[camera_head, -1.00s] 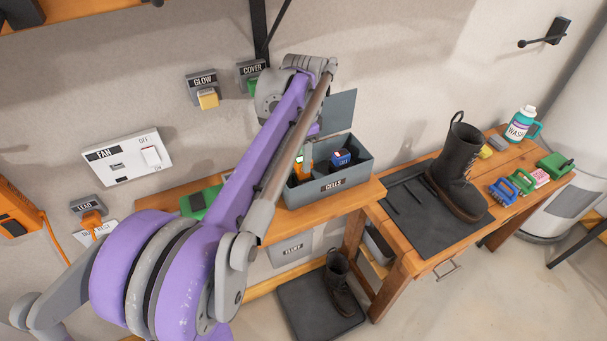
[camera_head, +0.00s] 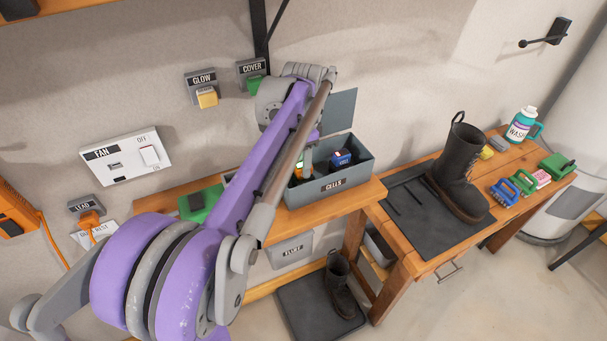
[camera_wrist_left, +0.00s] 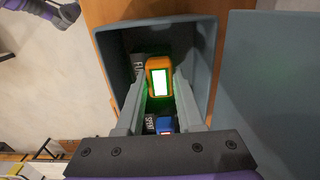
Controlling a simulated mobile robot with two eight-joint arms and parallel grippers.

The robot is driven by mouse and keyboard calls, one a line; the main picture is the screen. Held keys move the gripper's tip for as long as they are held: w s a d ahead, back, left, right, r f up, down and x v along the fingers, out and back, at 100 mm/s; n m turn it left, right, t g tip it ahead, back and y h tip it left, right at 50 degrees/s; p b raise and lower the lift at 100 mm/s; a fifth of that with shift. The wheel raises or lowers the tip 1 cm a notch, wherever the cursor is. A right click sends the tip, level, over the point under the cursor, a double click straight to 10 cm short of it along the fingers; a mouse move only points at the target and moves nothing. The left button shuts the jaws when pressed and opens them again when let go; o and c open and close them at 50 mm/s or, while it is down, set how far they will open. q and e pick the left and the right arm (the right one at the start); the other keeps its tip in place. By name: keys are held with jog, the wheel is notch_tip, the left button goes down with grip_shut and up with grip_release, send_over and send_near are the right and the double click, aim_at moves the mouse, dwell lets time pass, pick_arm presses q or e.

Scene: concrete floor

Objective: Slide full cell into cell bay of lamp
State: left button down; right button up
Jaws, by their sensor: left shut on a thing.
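The orange cell (camera_wrist_left: 159,80), with a glowing green-white face, is inside the box marked CELLS (camera_head: 334,185). My left gripper (camera_wrist_left: 162,95) reaches down into this box and is shut on the cell, one finger on each side. A partly hidden label starting "FU" shows beside the cell in the left wrist view. In the head view only a little of the orange cell (camera_head: 300,169) shows behind my arm. A blue cell (camera_head: 341,158) with a small red light stands close by in the same box. I cannot make out the lamp for certain. My right gripper is out of view.
The box's grey lid (camera_head: 339,111) stands open behind it. A green device (camera_head: 203,203) with a dark top lies on the shelf to the left, partly behind my arm. A boot (camera_head: 456,170) stands on a dark mat on the right-hand bench.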

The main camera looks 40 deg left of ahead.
pick_arm(q)
jog(key=shift+f, duration=0.3)
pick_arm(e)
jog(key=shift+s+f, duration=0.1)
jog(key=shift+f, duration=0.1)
pick_arm(q)
jog(key=shift+c, duration=2.2)
grip_release()
jog(key=shift+r+p, duration=1.35)
jog(key=shift+r, duration=1.55)
jog(key=shift+r+p, duration=0.75)
jog(key=shift+r, duration=0.9)
jog(key=shift+w, duration=0.1)
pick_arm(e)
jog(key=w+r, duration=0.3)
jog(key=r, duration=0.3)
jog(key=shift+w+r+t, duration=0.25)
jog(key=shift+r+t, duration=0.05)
pick_arm(q)
jog(key=shift+f, duration=0.1)
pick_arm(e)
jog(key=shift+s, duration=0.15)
